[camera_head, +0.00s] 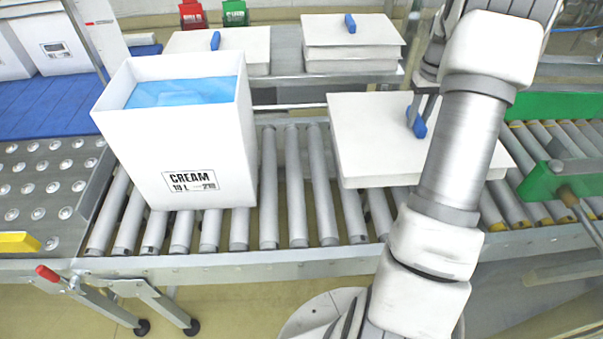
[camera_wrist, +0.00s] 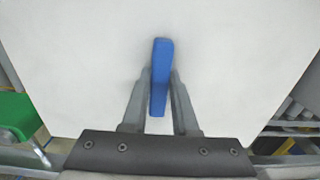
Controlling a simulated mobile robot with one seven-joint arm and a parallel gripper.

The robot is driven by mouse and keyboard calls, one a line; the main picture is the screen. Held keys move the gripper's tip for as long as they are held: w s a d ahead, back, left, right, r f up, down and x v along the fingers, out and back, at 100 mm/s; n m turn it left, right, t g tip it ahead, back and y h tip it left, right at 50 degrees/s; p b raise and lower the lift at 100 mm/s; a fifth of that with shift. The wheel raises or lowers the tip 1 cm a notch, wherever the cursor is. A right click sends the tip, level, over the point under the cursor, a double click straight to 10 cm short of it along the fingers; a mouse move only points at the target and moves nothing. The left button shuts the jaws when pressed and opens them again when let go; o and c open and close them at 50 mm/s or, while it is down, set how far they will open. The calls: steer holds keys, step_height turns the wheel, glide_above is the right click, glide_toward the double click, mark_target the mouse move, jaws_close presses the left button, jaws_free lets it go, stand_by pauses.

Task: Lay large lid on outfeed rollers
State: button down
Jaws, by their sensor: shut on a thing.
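A large white lid (camera_head: 365,126) with a blue handle (camera_head: 416,122) is at the right part of the grey rollers (camera_head: 296,190) in the head view. My gripper (camera_head: 414,108) is shut on the blue handle. In the wrist view, both fingers of my gripper (camera_wrist: 158,88) close on the blue handle (camera_wrist: 160,60), and the white lid (camera_wrist: 85,60) fills most of the picture. The lid is level or nearly so, over the rollers. I cannot tell whether it touches them. My arm hides the lid's right part.
An open white box (camera_head: 200,140) marked CREAM, with a blue liner (camera_head: 185,91), stands on the rollers at left. Stacked lids (camera_head: 350,55) and a smaller lid stack (camera_head: 240,48) lie on a rack behind. A green gate (camera_head: 555,180) stands at right. Bare rollers lie between box and lid.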

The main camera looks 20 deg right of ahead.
mark_target(374, 148)
steer(key=a+f+b, duration=0.1)
steer(key=a+f, duration=0.1)
steer(key=a, duration=0.1)
steer(key=a+f+b, duration=0.1)
steer(key=a+f, duration=0.1)
steer(key=a, duration=0.2)
steer(key=a+f+b, duration=0.1)
steer(key=a+f, duration=0.2)
steer(key=a, duration=0.1)
steer(key=shift+s+a, duration=0.2)
steer(key=shift+s, duration=0.05)
steer(key=shift+a+f+b, duration=0.1)
steer(key=shift+f+b, duration=0.8)
steer(key=shift+f, duration=1.05)
steer(key=shift+f, duration=0.2)
steer(key=c, duration=0.7)
jaws_free()
